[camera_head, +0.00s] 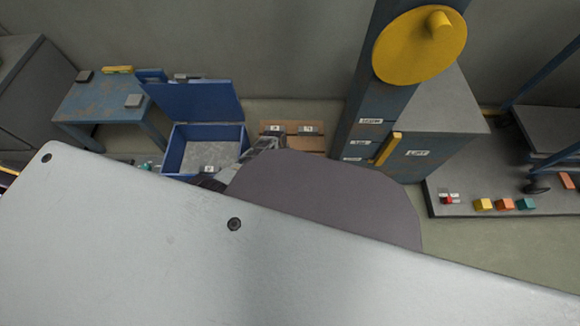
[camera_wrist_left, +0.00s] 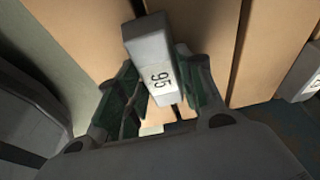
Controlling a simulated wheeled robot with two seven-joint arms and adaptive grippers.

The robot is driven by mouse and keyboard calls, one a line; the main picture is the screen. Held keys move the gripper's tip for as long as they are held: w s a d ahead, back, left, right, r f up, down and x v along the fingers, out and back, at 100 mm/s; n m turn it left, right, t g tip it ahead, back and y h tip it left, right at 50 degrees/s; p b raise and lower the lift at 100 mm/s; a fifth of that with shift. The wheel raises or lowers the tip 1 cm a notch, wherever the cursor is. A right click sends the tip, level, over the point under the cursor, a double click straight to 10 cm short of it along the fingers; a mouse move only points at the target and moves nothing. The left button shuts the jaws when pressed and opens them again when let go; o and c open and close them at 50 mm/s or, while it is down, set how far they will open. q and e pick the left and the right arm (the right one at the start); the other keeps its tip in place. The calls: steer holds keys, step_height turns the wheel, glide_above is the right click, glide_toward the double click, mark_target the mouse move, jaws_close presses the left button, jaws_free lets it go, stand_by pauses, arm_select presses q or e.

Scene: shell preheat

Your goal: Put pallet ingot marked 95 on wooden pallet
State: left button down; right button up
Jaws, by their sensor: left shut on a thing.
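The grey ingot marked 95 (camera_wrist_left: 148,45) is between the green-padded fingers of my left gripper (camera_wrist_left: 162,92), which is shut on it. In the left wrist view the ingot is over the light-brown slats of the wooden pallet (camera_wrist_left: 212,35); I cannot tell whether it touches them. In the head view the pallet (camera_head: 312,144) lies on the floor beyond my arm, and my left gripper (camera_head: 262,148) is at its left side, mostly hidden by my arm. My right gripper is not in view.
Two labelled ingots (camera_head: 275,128) (camera_head: 308,129) sit on the pallet's far part. An open blue chest (camera_head: 240,135) stands left of the pallet and a blue-grey column (camera_head: 362,100) right of it. A blue table (camera_head: 105,103) is at the far left.

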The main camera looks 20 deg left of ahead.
arm_select(q)
steer(key=shift+f, duration=0.1)
stand_by(0.3)
steer(key=c, duration=0.9)
jaws_free()
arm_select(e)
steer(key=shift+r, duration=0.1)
arm_select(q)
steer(key=shift+p+v, duration=2.25)
steer(key=shift+v, duration=1.15)
steer(key=shift+a+r, duration=0.15)
steer(key=shift+r, duration=0.15)
steer(key=shift+p+v, duration=1.5)
steer(key=shift+v, duration=0.9)
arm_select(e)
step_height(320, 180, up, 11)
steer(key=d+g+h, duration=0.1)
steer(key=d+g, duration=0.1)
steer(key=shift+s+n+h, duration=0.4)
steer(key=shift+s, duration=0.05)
arm_select(q)
steer(key=shift+s, duration=0.15)
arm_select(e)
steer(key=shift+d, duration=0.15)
